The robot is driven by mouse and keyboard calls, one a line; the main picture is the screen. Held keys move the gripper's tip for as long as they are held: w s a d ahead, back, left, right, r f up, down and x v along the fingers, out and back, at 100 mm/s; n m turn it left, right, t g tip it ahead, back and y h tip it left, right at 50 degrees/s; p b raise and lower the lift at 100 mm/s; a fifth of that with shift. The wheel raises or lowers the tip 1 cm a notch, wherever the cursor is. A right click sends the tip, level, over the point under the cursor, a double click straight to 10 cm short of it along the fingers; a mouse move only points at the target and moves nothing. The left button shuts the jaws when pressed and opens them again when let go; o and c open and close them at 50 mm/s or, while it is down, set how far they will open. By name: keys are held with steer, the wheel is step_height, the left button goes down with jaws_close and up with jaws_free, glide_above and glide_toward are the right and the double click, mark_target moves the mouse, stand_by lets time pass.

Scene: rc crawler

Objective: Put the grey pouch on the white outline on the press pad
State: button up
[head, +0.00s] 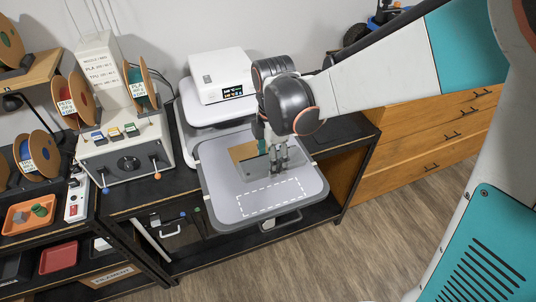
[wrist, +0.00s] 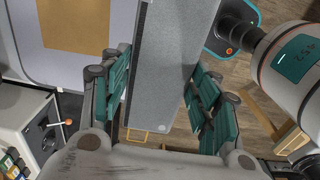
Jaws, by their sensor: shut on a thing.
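The grey pouch is a flat slab, held on edge between the fingers of my gripper in the wrist view (wrist: 160,85). In the head view the pouch (head: 254,169) hangs above the press pad, partly hidden by my gripper (head: 278,162). My gripper is shut on the pouch, with green-padded fingers on both sides of it. The press pad (head: 217,178) is a light grey plate with rounded corners. The white dashed outline (head: 270,198) lies on its front part, below and in front of the pouch. I cannot tell the exact gap between pouch and pad.
A tan square (head: 240,152) lies on the pad's back part, beside my gripper. The white press head with a display (head: 220,78) stands behind the pad. A control box (head: 125,155) and filament spools (head: 40,155) stand at left. Wooden drawers (head: 430,135) are at right.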

mark_target(271, 196)
step_height(271, 196, down, 15)
steer(key=b, duration=0.9)
steer(key=shift+f, duration=0.1)
steer(key=shift+f, duration=0.15)
steer(key=o, duration=1)
step_height(271, 196, up, 12)
steer(key=p, duration=0.8)
